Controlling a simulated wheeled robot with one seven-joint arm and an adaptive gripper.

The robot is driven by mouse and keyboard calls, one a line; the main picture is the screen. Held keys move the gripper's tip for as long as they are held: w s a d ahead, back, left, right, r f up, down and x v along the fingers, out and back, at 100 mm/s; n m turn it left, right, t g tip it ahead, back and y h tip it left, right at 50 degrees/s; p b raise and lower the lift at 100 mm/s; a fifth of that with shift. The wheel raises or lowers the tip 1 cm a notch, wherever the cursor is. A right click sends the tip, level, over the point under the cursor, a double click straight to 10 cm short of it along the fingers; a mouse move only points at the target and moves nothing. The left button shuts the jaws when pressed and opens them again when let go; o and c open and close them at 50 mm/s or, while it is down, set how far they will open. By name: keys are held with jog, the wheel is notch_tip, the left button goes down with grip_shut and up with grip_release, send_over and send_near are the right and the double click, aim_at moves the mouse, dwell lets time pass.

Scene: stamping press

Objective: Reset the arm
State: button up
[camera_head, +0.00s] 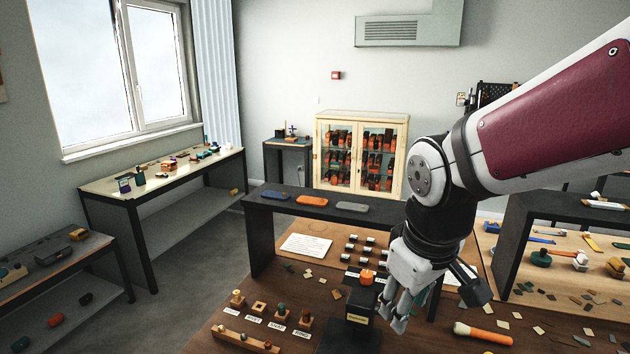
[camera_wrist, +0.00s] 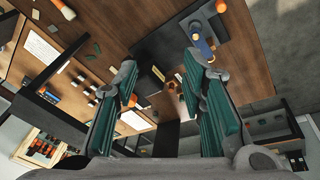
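My arm reaches in from the upper right in the head view, bends at the elbow and hangs down over the brown workbench (camera_head: 260,300). My gripper (camera_head: 393,316) points downward at its end, just right of a dark block with an orange top (camera_head: 367,277). In the wrist view my gripper (camera_wrist: 162,70) shows two green-padded fingers spread apart with a clear gap. Nothing is held between them. I cannot tell in the head view how close the fingers are to the block or bench.
A black raised shelf (camera_head: 300,206) bears blue, orange and grey items behind the gripper. Wooden holders (camera_head: 250,340), small chips and an orange cylinder (camera_head: 483,333) lie on the bench. A cabinet (camera_head: 361,118) stands against the back wall. Open floor lies at left.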

jog(key=s+d+r+m+t+b, duration=0.1)
jog(key=s+d+r+m, duration=0.4)
jog(key=s, duration=0.5)
jog(key=shift+s+d+m+t, duration=0.15)
jog(key=shift+s+m+t, duration=0.2)
jog(key=shift+m+t, duration=0.4)
